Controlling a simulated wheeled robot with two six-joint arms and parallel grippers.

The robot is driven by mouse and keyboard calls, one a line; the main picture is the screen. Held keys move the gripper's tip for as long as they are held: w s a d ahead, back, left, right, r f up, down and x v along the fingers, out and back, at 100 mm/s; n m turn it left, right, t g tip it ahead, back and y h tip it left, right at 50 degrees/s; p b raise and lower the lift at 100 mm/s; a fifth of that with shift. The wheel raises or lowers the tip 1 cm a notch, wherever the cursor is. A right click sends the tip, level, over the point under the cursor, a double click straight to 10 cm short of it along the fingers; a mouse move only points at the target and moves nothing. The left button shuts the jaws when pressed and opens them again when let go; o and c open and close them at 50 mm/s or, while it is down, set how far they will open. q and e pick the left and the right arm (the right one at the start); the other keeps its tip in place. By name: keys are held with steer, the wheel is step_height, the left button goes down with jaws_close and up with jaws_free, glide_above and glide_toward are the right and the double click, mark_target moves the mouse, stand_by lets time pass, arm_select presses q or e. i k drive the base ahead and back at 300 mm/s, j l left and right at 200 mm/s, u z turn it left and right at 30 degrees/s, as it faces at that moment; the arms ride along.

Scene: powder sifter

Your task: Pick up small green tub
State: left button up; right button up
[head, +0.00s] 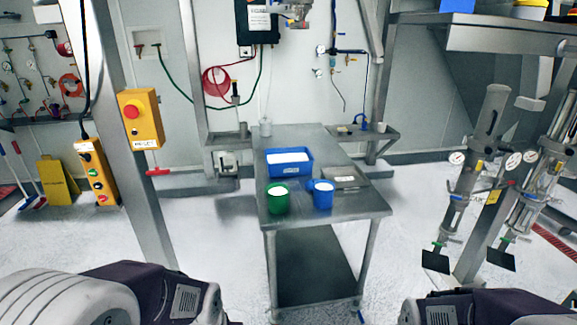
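A small green tub (278,203) stands upright near the front left of the grey metal table (350,207). White contents show at its open top. My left arm shows at the lower left and my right arm at the lower right. Both grippers are outside the picture, and nothing of mine touches the tub. The tub is unobstructed in the head view.
A blue jug (322,200) stands just right of the tub. A blue tray (290,169) with white contents lies behind it, and a grey metal tray (345,184) is to the right. A steel post (143,190) with a yellow control box (140,119) rises left of the table.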

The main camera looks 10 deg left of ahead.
mark_target(278, 193)
steer(key=i+j+u, duration=0.15)
steer(key=i, duration=0.25)
steer(key=i+j+u, duration=0.15)
steer(key=i+j, duration=0.15)
steer(key=i, duration=0.15)
steer(key=i+j+u, duration=0.15)
steer(key=i, duration=0.3)
